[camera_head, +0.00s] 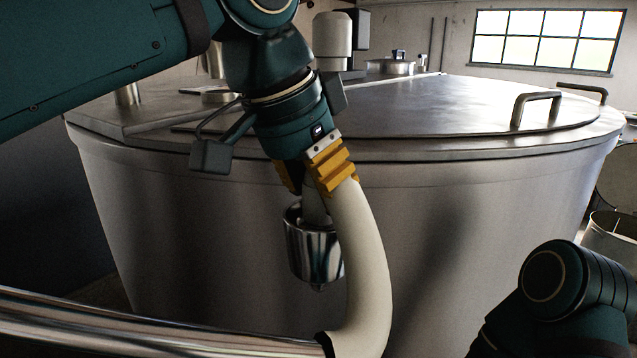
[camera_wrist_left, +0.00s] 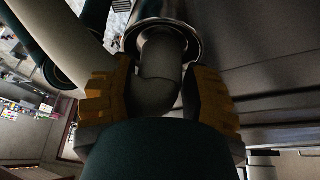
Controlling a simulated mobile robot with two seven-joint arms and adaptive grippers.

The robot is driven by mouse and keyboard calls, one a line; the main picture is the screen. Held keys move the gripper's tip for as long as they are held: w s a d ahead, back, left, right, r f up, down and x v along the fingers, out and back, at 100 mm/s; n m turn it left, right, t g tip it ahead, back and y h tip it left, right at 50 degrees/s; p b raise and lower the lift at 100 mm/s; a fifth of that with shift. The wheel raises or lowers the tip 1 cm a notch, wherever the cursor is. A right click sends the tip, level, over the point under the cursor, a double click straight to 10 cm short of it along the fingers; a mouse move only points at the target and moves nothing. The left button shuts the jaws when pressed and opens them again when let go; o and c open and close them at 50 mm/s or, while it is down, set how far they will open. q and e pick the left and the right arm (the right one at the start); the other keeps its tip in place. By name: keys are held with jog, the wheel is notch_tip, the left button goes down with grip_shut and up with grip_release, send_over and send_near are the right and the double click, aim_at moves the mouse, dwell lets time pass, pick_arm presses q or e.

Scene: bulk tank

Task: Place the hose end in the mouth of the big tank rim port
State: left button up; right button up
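The white hose (camera_head: 371,265) rises from the lower middle of the head view and curves up to my left gripper (camera_head: 314,182). The gripper's yellow fingers are shut on the hose end (camera_wrist_left: 160,85), whose pale elbow sits between them in the left wrist view. A shiny steel cup-like port (camera_head: 314,252) with a small nipple underneath is just below the fingers, in front of the big tank's wall (camera_head: 450,220). The hose end points down into its round mouth (camera_wrist_left: 165,25); its tip is hidden and the depth cannot be told. My right gripper is out of view.
A polished steel pipe (camera_head: 150,325) crosses the lower left, near the hose's lower end. The tank lid (camera_head: 460,105) carries a handle (camera_head: 536,105) and a pale cylinder (camera_head: 332,38). My right arm shows at lower right.

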pick_arm(q)
jog(key=shift+r, duration=0.1)
jog(key=shift+r, duration=0.25)
jog(key=p+v, duration=0.2)
jog(key=v, duration=0.9)
jog(key=shift+r, duration=0.35)
jog(key=shift+s, duration=0.2)
